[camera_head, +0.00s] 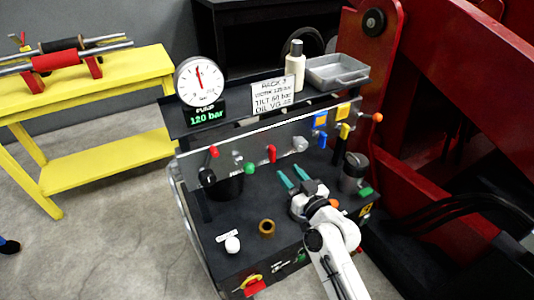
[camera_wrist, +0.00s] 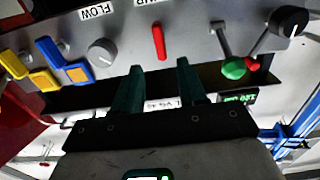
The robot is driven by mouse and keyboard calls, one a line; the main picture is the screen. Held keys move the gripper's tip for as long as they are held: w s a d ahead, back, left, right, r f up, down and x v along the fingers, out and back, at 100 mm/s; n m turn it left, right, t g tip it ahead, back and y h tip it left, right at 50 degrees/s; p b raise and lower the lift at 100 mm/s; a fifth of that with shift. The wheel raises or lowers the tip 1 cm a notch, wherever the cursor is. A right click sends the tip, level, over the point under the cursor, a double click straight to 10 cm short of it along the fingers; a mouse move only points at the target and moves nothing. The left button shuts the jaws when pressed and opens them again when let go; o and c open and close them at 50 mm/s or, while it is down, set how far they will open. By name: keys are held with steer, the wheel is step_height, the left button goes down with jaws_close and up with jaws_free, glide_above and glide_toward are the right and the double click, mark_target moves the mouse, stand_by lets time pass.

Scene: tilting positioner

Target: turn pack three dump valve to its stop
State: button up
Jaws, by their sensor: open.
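The dump valve appears to be the short red handle (camera_head: 271,153) on the sloping grey panel, standing nearly upright between a green ball lever and a silver knob. In the wrist view the red handle (camera_wrist: 158,41) is just ahead of my fingers, roughly centred in the gap. Its label is partly cut off at the top edge. My gripper (camera_head: 294,176) has two teal fingers spread apart, pointing toward the panel. In the wrist view my gripper (camera_wrist: 160,68) is empty, and the handle is beyond the fingertips, apparently untouched.
Beside the handle are the silver flow knob (camera_wrist: 102,52), the green ball lever (camera_wrist: 234,68) and the black ball lever (camera_wrist: 288,21). Blue and yellow levers (camera_head: 321,120) sit farther right. A metal canister (camera_head: 354,172) and a brass ring (camera_head: 267,228) stand on the bench.

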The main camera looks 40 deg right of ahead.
mark_target(274, 156)
steer(key=p+x, duration=0.2)
steer(key=x, duration=0.8)
steer(key=shift+w, duration=0.3)
jaws_close()
